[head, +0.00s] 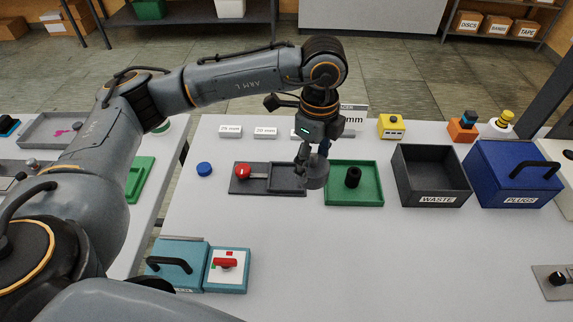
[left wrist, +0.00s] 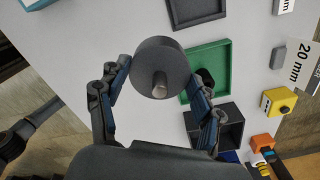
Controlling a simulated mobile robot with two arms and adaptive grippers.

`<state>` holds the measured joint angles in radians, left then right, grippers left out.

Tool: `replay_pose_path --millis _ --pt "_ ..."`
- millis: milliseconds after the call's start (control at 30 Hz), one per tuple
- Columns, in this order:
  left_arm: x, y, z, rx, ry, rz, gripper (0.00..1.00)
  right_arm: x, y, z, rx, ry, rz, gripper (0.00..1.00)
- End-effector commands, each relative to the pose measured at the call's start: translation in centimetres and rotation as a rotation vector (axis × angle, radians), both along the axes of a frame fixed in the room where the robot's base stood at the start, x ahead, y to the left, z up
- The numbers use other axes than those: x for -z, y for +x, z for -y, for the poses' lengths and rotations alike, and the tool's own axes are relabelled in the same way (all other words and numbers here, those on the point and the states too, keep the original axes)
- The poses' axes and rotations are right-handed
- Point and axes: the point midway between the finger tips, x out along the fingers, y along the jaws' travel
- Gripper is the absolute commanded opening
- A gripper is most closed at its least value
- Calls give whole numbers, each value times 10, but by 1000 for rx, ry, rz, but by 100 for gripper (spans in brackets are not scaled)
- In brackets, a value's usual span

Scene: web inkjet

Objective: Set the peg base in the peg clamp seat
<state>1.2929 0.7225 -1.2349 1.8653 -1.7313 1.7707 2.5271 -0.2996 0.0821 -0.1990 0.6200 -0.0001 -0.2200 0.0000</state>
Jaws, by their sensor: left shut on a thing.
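The peg base, a dark grey round disc with a short peg (head: 317,178), is in my left gripper (head: 313,160), above the bench between the clamp seat and the green tray. In the left wrist view the peg base (left wrist: 156,58) lies between the fingers of my left gripper (left wrist: 170,88), its peg toward the camera. The peg clamp seat (head: 287,183) is a dark grey fixture with a square recess and a red knob (head: 243,172), just left of the peg base. The seat's recess looks empty; part of its right edge is hidden. My right gripper is not in view.
A green tray (head: 340,198) holding a black cylinder (head: 352,177) stands close on the right. Further right are the waste bin (head: 430,190) and the blue plugs box (head: 515,170). The bench front middle is clear.

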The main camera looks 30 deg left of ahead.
Motion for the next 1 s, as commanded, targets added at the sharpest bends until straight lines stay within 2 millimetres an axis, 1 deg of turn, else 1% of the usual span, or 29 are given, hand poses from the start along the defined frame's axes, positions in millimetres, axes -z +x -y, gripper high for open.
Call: replay_pose_path --millis 33,200,300,400,500,700,833,900,1000 --pt "1 6 -13 -8 3 -4 13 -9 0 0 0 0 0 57" --pt "19 27 -50 -8 2 -3 13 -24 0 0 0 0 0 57" --pt "41 34 -62 -3 2 -5 13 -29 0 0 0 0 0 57" --pt "57 41 -73 -1 2 -3 13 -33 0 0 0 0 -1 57" --pt "67 45 -80 1 0 -1 13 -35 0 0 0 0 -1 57" --pt "81 51 -90 0 2 -1 13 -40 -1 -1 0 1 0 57" --pt "99 51 -89 3 0 -2 13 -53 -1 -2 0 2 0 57" --pt "107 51 -90 3 0 -1 13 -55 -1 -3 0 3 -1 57" --pt "112 52 -90 3 1 1 13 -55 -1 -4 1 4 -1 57"
